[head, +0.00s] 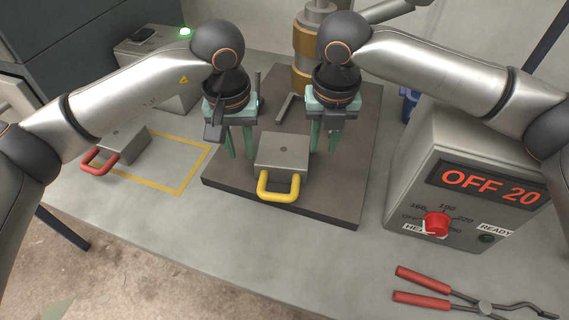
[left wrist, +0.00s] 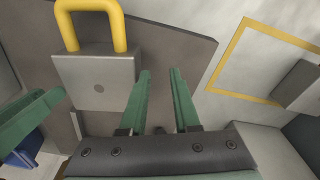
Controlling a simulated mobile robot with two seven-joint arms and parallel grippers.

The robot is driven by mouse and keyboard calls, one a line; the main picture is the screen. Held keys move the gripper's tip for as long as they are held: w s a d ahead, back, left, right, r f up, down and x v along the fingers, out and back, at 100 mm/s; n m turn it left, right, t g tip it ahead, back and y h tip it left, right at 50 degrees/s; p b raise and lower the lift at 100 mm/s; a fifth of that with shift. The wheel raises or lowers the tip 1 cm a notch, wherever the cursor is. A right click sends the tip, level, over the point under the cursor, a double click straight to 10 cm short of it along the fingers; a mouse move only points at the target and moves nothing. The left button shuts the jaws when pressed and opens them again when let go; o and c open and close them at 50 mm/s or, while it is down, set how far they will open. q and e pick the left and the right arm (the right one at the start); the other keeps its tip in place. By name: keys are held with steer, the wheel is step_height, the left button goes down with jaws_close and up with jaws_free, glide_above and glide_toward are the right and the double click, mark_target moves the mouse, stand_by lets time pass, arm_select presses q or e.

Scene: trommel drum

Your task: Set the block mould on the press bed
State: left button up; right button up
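A grey block with a yellow handle (head: 283,158) sits flat on the dark press bed plate (head: 335,208), its handle towards the front. It also shows in the left wrist view (left wrist: 98,82). My left gripper (head: 241,156) is open and empty, just left of this block. My right gripper (head: 323,150) is open and empty, just right of it. Neither visibly touches the block. A second grey block with a red handle (head: 124,144) lies on the table at the left. The frames do not label which block is the mould.
A yellow outline (head: 181,189) on the table is partly under the red-handled block. A heater box (head: 460,190) reading "OFF 20" stands at right. Red-handled tongs (head: 450,290) lie before it. A metal column (head: 305,50) rises behind the plate. The table's front middle is clear.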

arm_select(q)
steer(key=shift+f, duration=0.1)
arm_select(e)
steer(key=shift+s+d+f, duration=0.1)
steer(key=shift+d+f, duration=0.1)
steer(key=shift+f, duration=0.25)
steer(key=shift+s+d+f, duration=0.1)
steer(key=shift+d+f, duration=0.1)
steer(key=shift+f, duration=0.2)
steer(key=shift+r, duration=0.3)
arm_select(q)
step_height(320, 180, up, 8)
steer(key=shift+s, duration=0.25)
arm_select(e)
step_height(320, 180, up, 9)
steer(key=shift+s+a, duration=0.25)
steer(key=shift+a, duration=0.1)
